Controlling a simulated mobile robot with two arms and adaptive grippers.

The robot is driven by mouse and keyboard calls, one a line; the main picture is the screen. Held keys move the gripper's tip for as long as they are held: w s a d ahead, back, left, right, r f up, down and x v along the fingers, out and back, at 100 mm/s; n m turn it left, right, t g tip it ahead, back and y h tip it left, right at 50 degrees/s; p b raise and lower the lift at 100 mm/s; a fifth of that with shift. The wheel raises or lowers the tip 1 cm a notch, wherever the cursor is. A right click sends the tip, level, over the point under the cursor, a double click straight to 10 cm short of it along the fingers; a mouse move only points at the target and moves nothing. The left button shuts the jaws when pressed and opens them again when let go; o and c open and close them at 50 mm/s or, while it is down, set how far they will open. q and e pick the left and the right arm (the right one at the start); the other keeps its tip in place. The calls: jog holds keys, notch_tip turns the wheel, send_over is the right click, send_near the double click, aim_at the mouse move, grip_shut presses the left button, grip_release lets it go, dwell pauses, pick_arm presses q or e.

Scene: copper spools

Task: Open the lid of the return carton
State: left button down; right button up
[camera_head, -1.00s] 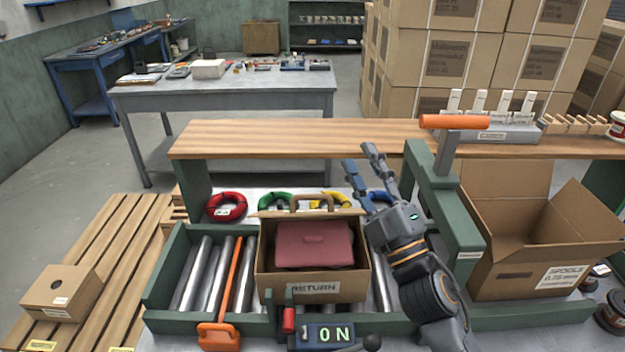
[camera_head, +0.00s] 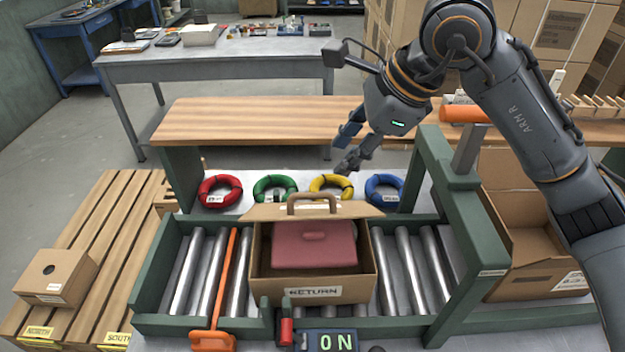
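The carton's top is uncovered, and a pink block-like thing (camera_head: 313,249) with a small grip shows inside. My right gripper (camera_head: 345,152) is above and behind the carton, to the right of the handle and apart from it. Its fingers are spread and empty. My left gripper is not in view.
Red (camera_head: 220,190), green (camera_head: 274,189), yellow (camera_head: 331,187) and blue (camera_head: 384,191) spools lie behind the conveyor (camera_head: 402,272). A green frame (camera_head: 452,200) with an orange-handled lever stands right of the carton. An open box (camera_head: 530,247) lies beyond it. Wooden pallets are at left.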

aim_at(308, 194)
jog(key=p+x, duration=0.4)
jog(key=x, duration=0.8)
jog(key=shift+w+f, duration=0.1)
jog(key=shift+f, duration=0.05)
jog(key=shift+w+a+f, duration=0.15)
jog(key=shift+a+f, duration=0.05)
jog(key=shift+f, duration=0.35)
grip_shut()
